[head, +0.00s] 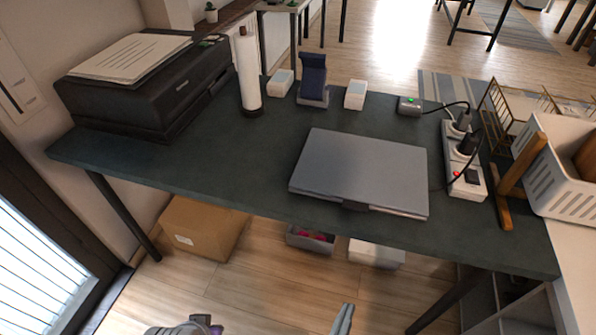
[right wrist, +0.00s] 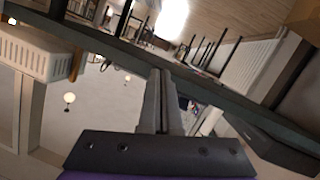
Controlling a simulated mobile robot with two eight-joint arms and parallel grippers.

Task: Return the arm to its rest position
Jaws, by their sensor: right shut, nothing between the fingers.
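My right gripper (head: 343,320) shows at the bottom edge of the head view, in front of the dark desk (head: 235,160) and lower than its top. Its narrow fingers are together with nothing between them. The right wrist view also shows the gripper (right wrist: 160,98) shut and empty, its fingers reaching up the picture towards the dark desk edge. A grey and purple part of my left arm shows at the bottom left of the head view; its fingers do not show.
A closed laptop (head: 362,170), a black printer (head: 150,95), a white roll (head: 248,75), a phone stand (head: 313,80) and a power strip (head: 463,165) are on the desk. A white basket (head: 560,175) stands at right. A cardboard box (head: 203,228) and bins are below.

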